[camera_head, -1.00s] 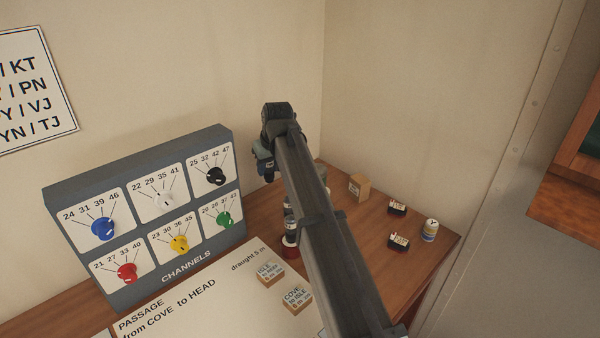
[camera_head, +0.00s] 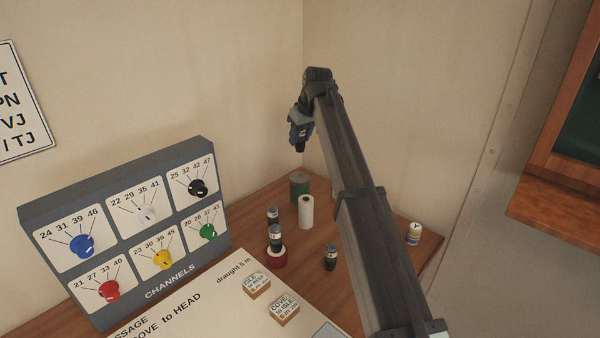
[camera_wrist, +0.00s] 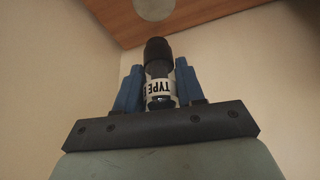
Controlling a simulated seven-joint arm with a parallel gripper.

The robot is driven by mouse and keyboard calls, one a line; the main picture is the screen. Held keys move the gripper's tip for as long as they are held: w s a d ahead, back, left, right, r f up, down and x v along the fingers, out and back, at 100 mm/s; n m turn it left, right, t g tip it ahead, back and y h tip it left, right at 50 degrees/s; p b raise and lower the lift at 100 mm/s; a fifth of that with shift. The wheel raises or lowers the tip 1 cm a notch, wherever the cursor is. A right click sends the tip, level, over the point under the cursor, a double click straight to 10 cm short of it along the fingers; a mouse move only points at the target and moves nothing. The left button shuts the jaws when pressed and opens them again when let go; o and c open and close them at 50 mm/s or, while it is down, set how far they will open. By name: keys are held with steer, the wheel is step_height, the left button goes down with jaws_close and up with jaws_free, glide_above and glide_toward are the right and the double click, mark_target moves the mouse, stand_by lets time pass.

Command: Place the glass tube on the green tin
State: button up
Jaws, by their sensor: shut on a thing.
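The glass tube (camera_wrist: 158,72) has a black end and a white label reading "TYPE". In the wrist view it stands between the blue fingers of my gripper (camera_wrist: 160,90), which is shut on it. In the head view my gripper (camera_head: 300,135) holds it in the air, its dark end (camera_head: 299,148) pointing down. The green tin (camera_head: 299,186) stands on the table near the back corner, below my gripper and apart from the tube. Part of the tin is hidden behind a white roll.
The white roll (camera_head: 306,212) stands in front of the tin. A channel panel (camera_head: 125,235) is at left. A white can (camera_head: 413,233) is at right. My arm hides some table.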

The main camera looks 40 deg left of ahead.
steer(key=shift+f, duration=4.8)
steer(key=o, duration=1)
steer(key=shift+f, duration=0.1)
steer(key=shift+o, duration=0.2)
steer(key=v, duration=1.2)
